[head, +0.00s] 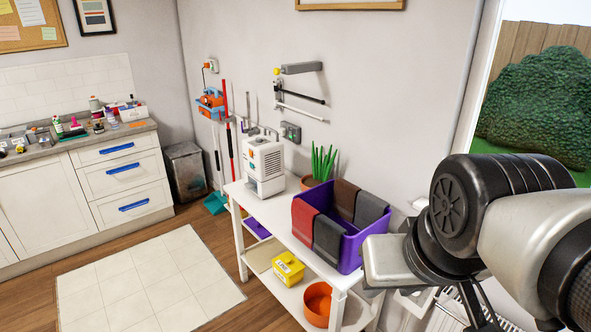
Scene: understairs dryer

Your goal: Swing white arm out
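A wall-mounted rack holds swing arms one above another on the back wall. The white arm (303,114) is the lowest, thin and pointing right from the bracket, close to the wall. Above it is a thin black arm (301,97), and a thicker grey arm (302,68) is at the top. A small yellow part (277,72) sits at the bracket. My own arm (470,215) fills the right side, well apart from the rack. Dark parts at its lower end run out of the frame; I cannot make out the fingertips or their opening.
A white table (240,190) stands below the rack, with a white machine (264,165), a potted plant (319,165) and a purple bin (350,255) draped with cloths. A socket box (291,132) is just under the white arm. Floor at left is open.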

